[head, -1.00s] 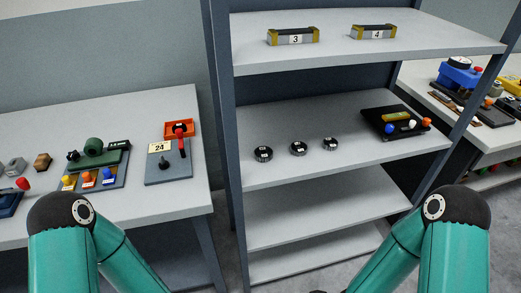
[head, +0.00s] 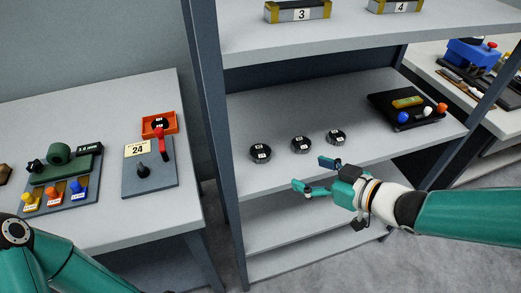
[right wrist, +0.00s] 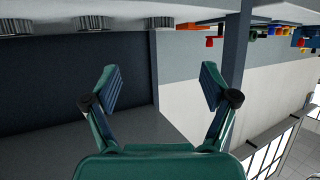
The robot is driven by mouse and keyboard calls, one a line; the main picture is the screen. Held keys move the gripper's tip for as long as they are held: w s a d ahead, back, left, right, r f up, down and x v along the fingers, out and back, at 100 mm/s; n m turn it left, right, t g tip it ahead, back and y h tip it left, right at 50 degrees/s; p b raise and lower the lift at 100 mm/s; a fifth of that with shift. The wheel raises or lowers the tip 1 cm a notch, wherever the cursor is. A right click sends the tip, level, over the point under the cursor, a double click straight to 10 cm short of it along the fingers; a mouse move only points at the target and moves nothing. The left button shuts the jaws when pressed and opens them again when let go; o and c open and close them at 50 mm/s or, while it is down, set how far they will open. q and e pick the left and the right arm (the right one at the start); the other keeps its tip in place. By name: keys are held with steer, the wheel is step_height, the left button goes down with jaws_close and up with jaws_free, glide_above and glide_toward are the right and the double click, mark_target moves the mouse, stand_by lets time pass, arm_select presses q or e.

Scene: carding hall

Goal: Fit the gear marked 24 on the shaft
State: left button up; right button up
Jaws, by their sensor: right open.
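Three dark gears with small white labels stand in a row on the middle shelf: a left gear (head: 260,153), a middle gear (head: 301,145) and a right gear (head: 336,138). Their numbers are too small to read. The upright black shaft (head: 143,170) stands on a grey plate (head: 160,182) on the left table, beside a card marked 24 (head: 138,149). My right gripper (head: 312,174) is open and empty, in front of the shelf edge near the middle and right gears; its spread fingers show in the right wrist view (right wrist: 160,84). My left gripper is out of view.
An orange tray (head: 174,130) holding a dark labelled piece and a red lever (head: 163,144) stand by the shaft. A green device (head: 60,153) with coloured knobs is left of it. A black knob panel (head: 387,118) sits at the shelf's right. A shelf post (head: 209,120) separates table and shelf.

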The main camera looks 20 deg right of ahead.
steer(key=w+a+p, duration=0.1)
steer(key=w+p, duration=0.1)
steer(key=p, duration=0.1)
glide_toward(258, 150)
steer(key=shift+w+a+f, duration=0.6)
steer(key=shift+a+f, duration=0.05)
steer(key=shift+f, duration=0.15)
steer(key=x, duration=0.1)
steer(key=p+x, duration=0.1)
steer(key=x, duration=0.1)
steer(key=p+x, duration=0.1)
steer(key=shift+w+r, duration=0.2)
steer(key=shift+w, duration=0.35)
steer(key=shift+w+a+f, duration=0.15)
steer(key=shift+w+f, duration=0.05)
steer(key=shift+w, duration=0.2)
steer(key=c, duration=1.3)
steer(key=shift+c, duration=0.3)
steer(key=shift+r, duration=0.1)
